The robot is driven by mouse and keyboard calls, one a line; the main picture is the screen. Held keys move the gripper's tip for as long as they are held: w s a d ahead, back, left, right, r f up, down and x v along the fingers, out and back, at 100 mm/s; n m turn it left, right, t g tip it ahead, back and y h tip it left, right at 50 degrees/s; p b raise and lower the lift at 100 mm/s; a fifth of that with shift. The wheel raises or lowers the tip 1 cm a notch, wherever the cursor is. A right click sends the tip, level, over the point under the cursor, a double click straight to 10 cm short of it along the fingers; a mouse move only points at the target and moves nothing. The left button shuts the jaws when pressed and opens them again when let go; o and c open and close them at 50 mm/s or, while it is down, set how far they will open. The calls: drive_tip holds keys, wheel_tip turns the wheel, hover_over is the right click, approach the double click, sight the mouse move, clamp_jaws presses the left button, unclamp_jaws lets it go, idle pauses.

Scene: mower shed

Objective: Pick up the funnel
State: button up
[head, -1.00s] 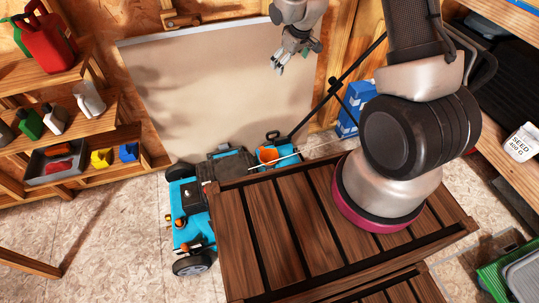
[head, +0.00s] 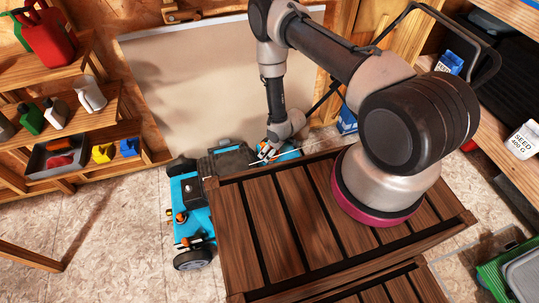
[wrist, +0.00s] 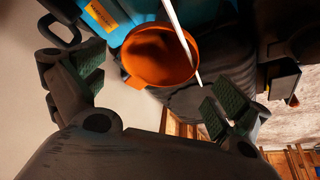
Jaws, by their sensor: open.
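The orange funnel (wrist: 150,62) shows in the wrist view with its round, wide mouth facing the camera, at the blue and black mower (wrist: 118,14). A thin white rod (wrist: 179,32) crosses over the funnel's mouth. My gripper (wrist: 158,90) is open and empty, with one green-padded finger on each side and the funnel beyond and between them. Whether the fingers touch it I cannot tell. In the head view my gripper (head: 266,151) is down at the rear of the mower (head: 185,204) and largely hides the funnel.
A slatted wooden bench (head: 290,225) stands close in front of the mower. Shelves on the left hold a red can (head: 48,40), bottles and a grey tray (head: 57,155). A pale board (head: 190,85) leans on the wall behind. The floor at left is open.

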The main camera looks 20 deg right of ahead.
sight(268, 152)
drive_tip(key=x, duration=0.4)
drive_tip(key=shift+w+d, duration=0.1)
drive_tip(key=shift+w, duration=0.05)
drive_tip(key=c, duration=1)
drive_tip(key=shift+r, duration=8.25)
drive_tip(key=shift+r, duration=0.1)
